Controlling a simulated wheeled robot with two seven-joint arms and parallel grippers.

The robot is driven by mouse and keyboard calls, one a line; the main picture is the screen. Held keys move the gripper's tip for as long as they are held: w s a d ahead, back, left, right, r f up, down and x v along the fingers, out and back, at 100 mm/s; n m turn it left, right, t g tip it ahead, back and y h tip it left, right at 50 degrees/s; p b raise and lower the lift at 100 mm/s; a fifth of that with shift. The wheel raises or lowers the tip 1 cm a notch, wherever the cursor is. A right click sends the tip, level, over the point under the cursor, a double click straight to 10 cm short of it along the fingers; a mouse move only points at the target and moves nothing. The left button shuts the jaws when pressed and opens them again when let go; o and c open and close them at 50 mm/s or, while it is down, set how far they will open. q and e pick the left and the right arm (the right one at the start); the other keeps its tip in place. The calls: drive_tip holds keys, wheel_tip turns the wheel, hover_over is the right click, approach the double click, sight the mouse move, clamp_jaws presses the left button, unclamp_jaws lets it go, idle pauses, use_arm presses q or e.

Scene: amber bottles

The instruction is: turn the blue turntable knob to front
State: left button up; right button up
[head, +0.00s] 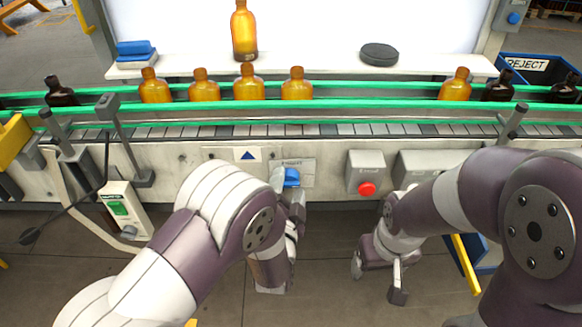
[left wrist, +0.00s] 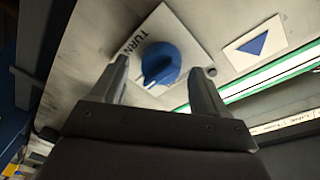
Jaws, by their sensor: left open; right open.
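The blue turntable knob (head: 291,177) sits on a pale plate on the front panel of the conveyor. In the left wrist view the knob (left wrist: 160,64) is round with a raised grip bar, on a white plate lettered "TURN". My left gripper (head: 290,190) is at the knob, and its two open fingers (left wrist: 160,85) stand on either side of it in the wrist view. I cannot tell whether they touch it. My right gripper (head: 377,280) is open and empty, low in front of the conveyor, right of the knob.
A red button (head: 367,188) on a grey box is right of the knob. A plate with a blue triangle (head: 248,154) is left of it. Amber bottles (head: 248,85) stand on the conveyor between green rails (head: 350,103). A blue reject bin (head: 540,68) is at the right.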

use_arm(q)
drive_tip(key=shift+w, duration=0.3)
use_arm(e)
drive_tip(key=shift+w, duration=0.4)
drive_tip(key=shift+r, duration=0.1)
use_arm(q)
drive_tip(key=c, duration=1.1)
drive_tip(key=shift+o, duration=0.2)
